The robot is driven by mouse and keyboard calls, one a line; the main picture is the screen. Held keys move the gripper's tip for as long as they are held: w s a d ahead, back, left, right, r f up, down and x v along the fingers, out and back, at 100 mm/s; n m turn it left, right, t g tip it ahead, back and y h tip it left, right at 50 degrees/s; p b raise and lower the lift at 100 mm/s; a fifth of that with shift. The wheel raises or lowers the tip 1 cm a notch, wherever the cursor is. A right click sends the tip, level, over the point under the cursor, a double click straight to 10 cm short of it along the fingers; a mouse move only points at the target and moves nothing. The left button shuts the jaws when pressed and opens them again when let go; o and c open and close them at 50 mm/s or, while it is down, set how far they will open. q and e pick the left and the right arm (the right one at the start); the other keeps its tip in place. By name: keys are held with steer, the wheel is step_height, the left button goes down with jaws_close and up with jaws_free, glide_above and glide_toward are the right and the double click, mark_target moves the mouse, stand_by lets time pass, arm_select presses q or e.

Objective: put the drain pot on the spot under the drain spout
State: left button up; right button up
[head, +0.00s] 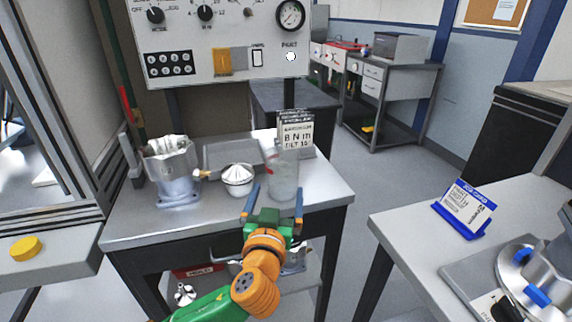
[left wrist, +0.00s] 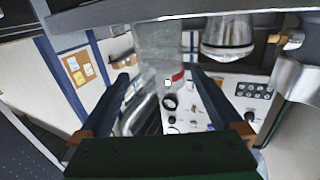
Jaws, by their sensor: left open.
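A clear pot (head: 284,182) with a red mark near its rim stands on the grey metal table; I take it to be the drain pot. My left gripper (head: 274,200) is open, its two blue fingers pointing at the pot from the near side. In the left wrist view the pot (left wrist: 158,48) shows between and beyond the open fingers (left wrist: 164,82); contact cannot be told. A machined metal housing (head: 172,172) stands to the left, with a small brass spout (head: 205,175) on its right side. The spot under the spout cannot be made out. My right gripper is not in view.
A white bowl with a metallic conical top (head: 238,179) stands between the housing and the pot. A printed sign (head: 296,130) stands behind the pot. A control panel (head: 220,45) hangs above. The table's front left is clear. Another bench (head: 400,222) is at the right.

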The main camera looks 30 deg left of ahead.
mark_target(284, 151)
arm_select(q)
steer(key=p+x, duration=0.1)
steer(key=x, duration=0.6)
steer(key=r+p+x, duration=0.1)
steer(key=x, duration=0.2)
steer(key=shift+w+a+r+p, duration=0.1)
steer(key=shift+w+a+p, duration=0.1)
steer(key=shift+w+p, duration=0.15)
steer(key=shift+w+a, duration=0.15)
steer(key=shift+w, duration=0.2)
steer(key=c, duration=1.2)
steer(key=shift+r, duration=0.15)
step_height(284, 151, up, 2)
steer(key=shift+r, duration=0.2)
steer(key=s+d+r, duration=0.8)
steer(key=s+r, duration=0.2)
steer(key=s, duration=0.2)
step_height(284, 151, down, 8)
steer(key=s+d+y+p, duration=0.1)
steer(key=s+d+p, duration=0.1)
steer(key=d, duration=0.1)
steer(key=s+d+f, duration=0.2)
steer(key=s+d, duration=0.1)
steer(key=s, duration=0.2)
steer(key=s+d+f+p, duration=0.1)
steer(key=s+d+f, duration=0.1)
steer(key=s+d, duration=0.2)
steer(key=shift+s+f, duration=0.3)
steer(key=shift+s, duration=0.2)
